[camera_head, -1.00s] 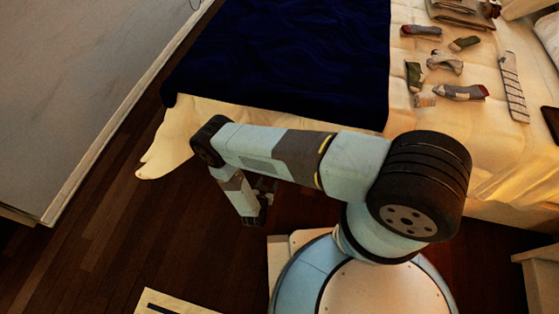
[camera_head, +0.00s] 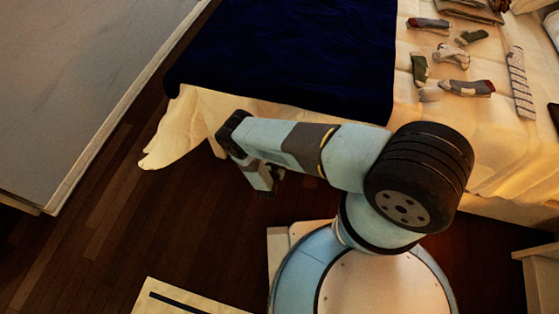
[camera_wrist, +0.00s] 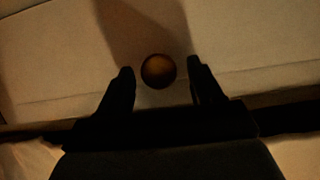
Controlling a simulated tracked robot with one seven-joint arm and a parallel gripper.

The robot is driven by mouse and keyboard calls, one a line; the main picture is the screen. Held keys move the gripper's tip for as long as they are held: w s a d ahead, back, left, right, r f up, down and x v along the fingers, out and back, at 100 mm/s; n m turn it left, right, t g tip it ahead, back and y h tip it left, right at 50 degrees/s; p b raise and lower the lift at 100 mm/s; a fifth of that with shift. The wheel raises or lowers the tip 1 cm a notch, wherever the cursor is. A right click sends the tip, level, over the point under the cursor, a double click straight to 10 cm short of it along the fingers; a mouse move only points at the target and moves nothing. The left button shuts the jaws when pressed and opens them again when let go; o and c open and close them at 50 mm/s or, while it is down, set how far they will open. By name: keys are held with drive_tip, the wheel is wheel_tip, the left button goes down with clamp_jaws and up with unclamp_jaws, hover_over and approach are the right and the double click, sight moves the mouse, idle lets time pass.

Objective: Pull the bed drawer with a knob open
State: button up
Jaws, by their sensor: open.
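A round brown knob (camera_wrist: 158,71) sits on the pale drawer front (camera_wrist: 235,50) in the wrist view. My gripper (camera_wrist: 160,78) is open, with one dark finger on each side of the knob. Gaps show between the knob and both fingers, so it is not gripped. In the head view my gripper (camera_head: 272,185) hangs low beside the bed (camera_head: 490,208), partly hidden by my arm. The knob and drawer front are hidden there.
A dark blue blanket (camera_head: 290,55) covers part of the bed, with a pale sheet (camera_head: 180,125) hanging at its corner. Several socks (camera_head: 466,87) lie on the bed. Dark wooden floor (camera_head: 90,235) is clear at left. A pale grey panel (camera_head: 75,80) stands at upper left.

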drive_tip(key=shift+w+d+f, duration=0.2)
drive_tip(key=shift+w+f, duration=0.1)
drive_tip(key=shift+w, duration=0.35)
clamp_jaws()
